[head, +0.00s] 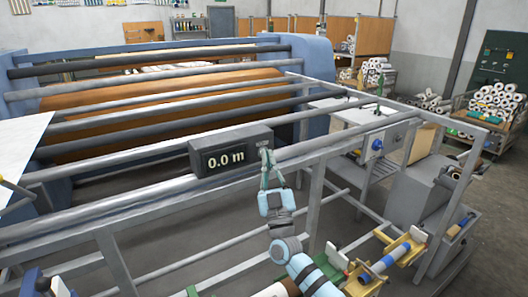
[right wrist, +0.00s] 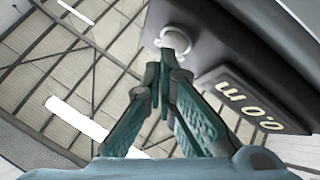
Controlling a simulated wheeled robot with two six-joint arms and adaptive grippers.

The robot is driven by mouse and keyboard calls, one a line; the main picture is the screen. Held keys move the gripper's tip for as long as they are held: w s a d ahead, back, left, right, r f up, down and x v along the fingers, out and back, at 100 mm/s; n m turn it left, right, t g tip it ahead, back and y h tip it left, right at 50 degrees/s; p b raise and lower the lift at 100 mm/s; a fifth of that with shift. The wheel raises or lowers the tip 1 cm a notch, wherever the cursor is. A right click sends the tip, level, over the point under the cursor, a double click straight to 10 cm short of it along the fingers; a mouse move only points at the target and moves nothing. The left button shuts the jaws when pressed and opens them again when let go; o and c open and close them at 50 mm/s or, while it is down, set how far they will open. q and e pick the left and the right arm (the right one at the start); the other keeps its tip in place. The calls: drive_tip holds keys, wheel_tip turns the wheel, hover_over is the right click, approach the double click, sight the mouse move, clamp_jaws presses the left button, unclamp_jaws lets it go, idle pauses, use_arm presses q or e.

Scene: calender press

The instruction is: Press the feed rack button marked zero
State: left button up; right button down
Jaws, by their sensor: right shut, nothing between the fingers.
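The dark grey counter box (head: 203,166) sits on the rail of the feed rack (head: 150,185), and its display (head: 226,161) reads 0.0 m. A small label shows on the box's right part, too small to read surely. In the right wrist view a round white button (right wrist: 176,37) stands on the box, beside the display (right wrist: 250,105). My right gripper (head: 265,156) is at the right end of the box, shut and empty. Its fingertips (right wrist: 172,64) are right at the button's lower edge in the wrist view; I cannot tell whether they touch. My left gripper is not in view.
Metal rails and posts of the rack surround my right arm. Behind stands the blue calender (head: 303,75) with a brown roll (head: 150,95). A grey box with a switch panel (head: 376,143) is at the right. Several yellow brackets (head: 405,247) are at the lower right.

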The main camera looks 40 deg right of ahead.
drive_tip(key=shift+s, duration=0.45)
drive_tip(key=s+p, duration=0.4)
drive_tip(key=s, duration=0.1)
drive_tip(key=shift+a+p, duration=0.3)
drive_tip(key=shift+p, duration=0.1)
idle(0.5)
